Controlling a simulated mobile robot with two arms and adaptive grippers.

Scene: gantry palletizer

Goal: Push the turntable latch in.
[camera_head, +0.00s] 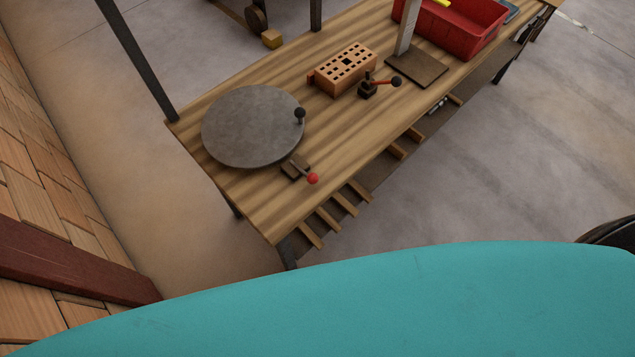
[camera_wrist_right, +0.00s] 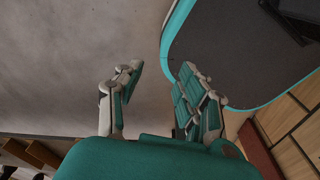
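The turntable (camera_head: 252,128) is a round grey disc lying on the left part of a wooden workbench in the head view. A black knob (camera_head: 299,114) stands at its right edge. The latch (camera_head: 296,167) is a small dark block with a rod ending in a red ball (camera_head: 313,178), near the bench's front edge beside the disc. My right gripper (camera_wrist_right: 163,82) shows in the right wrist view, its fingers apart with nothing between them, over bare floor and away from the latch. My left gripper is in neither view.
On the bench (camera_head: 240,186) are an orange perforated brick (camera_head: 345,68), a black lever with an orange knob (camera_head: 381,84), a post on a dark base (camera_head: 417,68) and a red bin (camera_head: 462,27). Slatted shelving (camera_head: 345,203) sits below. Floor in front is clear.

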